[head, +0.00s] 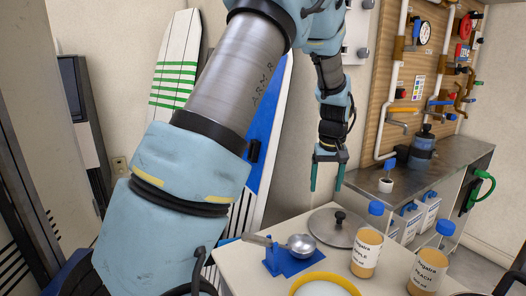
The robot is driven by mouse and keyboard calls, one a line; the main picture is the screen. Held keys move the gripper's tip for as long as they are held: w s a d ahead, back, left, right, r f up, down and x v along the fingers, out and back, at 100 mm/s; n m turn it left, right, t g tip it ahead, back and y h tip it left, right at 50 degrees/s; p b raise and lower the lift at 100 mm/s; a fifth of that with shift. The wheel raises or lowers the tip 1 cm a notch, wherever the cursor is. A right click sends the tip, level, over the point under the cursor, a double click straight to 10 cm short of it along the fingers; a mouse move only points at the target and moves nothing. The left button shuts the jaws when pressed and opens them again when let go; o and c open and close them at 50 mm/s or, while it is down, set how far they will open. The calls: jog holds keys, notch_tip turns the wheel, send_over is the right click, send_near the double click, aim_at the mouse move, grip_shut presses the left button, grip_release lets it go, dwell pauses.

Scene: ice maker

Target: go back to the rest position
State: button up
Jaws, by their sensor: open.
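My gripper (328,173) hangs at the end of my arm, pointing down. Its two green fingers are apart with nothing between them. It is in the air above and behind the white table (240,268), clear of the things on it. My large blue and grey arm links fill the left and middle of the head view and hide part of the background.
On the table are a metal scoop (300,245) on a blue holder (287,262), a round lid (334,227), two blue-capped bottles (366,252) (427,272) and a yellow-rimmed container (325,281). A metal counter (455,155) stands behind; surfboards (176,65) lean on the wall.

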jog(key=s+a+r, duration=0.2)
jog(key=a+r, duration=0.1)
jog(key=a, duration=1)
jog(key=s+a+r+p, duration=0.1)
jog(key=s+a+p, duration=0.1)
jog(key=s+a, duration=1)
jog(key=a, duration=0.4)
jog(key=shift+s+r, duration=0.15)
